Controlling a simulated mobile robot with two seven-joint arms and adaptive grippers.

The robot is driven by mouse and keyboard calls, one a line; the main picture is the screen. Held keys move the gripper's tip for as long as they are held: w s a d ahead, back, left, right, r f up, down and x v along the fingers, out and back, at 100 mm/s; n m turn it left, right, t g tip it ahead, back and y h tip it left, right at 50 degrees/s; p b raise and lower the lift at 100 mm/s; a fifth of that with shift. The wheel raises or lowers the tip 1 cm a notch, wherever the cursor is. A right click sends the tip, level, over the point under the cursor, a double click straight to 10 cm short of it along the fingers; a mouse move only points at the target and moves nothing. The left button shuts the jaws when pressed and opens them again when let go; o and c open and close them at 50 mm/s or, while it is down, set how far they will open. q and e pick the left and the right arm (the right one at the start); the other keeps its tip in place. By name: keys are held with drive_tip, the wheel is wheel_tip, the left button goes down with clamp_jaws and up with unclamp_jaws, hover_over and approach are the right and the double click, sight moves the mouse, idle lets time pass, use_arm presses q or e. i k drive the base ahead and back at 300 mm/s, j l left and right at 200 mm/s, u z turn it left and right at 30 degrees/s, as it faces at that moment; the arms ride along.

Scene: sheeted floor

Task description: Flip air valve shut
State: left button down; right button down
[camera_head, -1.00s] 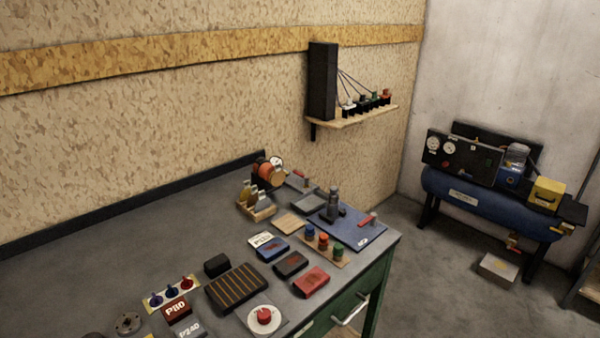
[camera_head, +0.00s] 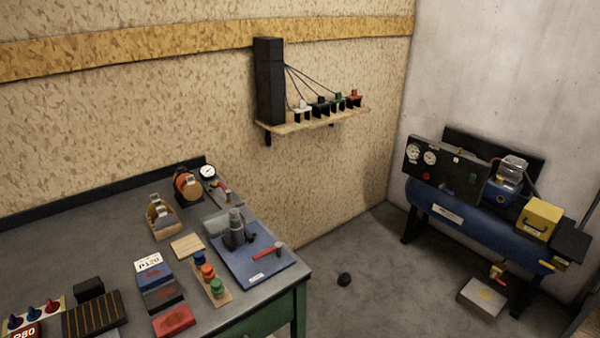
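Several parts could be the air valve, and I cannot tell which is meant. A small valve with a red lever (camera_head: 267,251) lies on the blue mat (camera_head: 250,270) at the bench's right end. On the blue compressor (camera_head: 460,219) at the right, a small brass fitting with an orange-red part (camera_head: 497,270) hangs below the tank. A yellow handle-like part (camera_head: 546,266) sits at the tank's right end. Lever positions are too small to read. Neither of my grippers is in view.
The grey bench (camera_head: 110,250) holds sanding blocks, coloured caps and a gauge (camera_head: 207,171). A wall shelf (camera_head: 320,121) carries a black box and small plugs. Floor between bench and compressor is mostly clear.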

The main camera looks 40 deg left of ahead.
sight(228, 192)
drive_tip(key=i+l+z, duration=0.2)
drive_tip(key=i, duration=0.6)
drive_tip(key=i+l+z, duration=0.15)
drive_tip(key=i, duration=0.65)
drive_tip(key=i+j+u, duration=0.1)
drive_tip(key=i+u, duration=0.55)
drive_tip(key=u, duration=0.2)
drive_tip(key=i+u, duration=0.4)
drive_tip(key=i+l+u, duration=0.25)
drive_tip(key=u, duration=0.15)
drive_tip(key=i+j+u, duration=0.15)
drive_tip(key=i+u, duration=0.15)
drive_tip(key=u, duration=0.15)
drive_tip(key=i+u, duration=0.3)
drive_tip(key=u, duration=0.15)
drive_tip(key=i+l+u, duration=0.1)
drive_tip(key=i+u, duration=0.35)
drive_tip(key=i+l+u, duration=0.15)
drive_tip(key=u, duration=0.3)
drive_tip(key=i+l+u, duration=0.15)
drive_tip(key=i, duration=0.1)
